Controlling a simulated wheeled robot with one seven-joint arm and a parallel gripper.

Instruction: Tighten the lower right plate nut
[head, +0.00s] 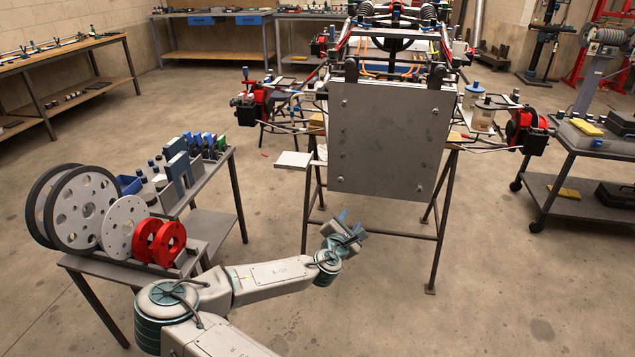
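A grey square plate (388,140) stands upright on the front of the tube chassis (395,45). Small nuts show near its edges. The lower right plate nut (420,189) is a small light spot near the bottom right corner; how tight it sits cannot be seen. My gripper (347,220) is in front of and below the plate's lower left part, apart from it. Its two blue-tipped fingers look spread, with nothing visible between them.
A metal stand (437,235) with slanted legs carries the chassis. A cart at left holds discs, red rings (160,242) and bottles. A small light tray (294,160) juts out left of the plate. Another cart (585,145) stands at right. The floor in front is clear.

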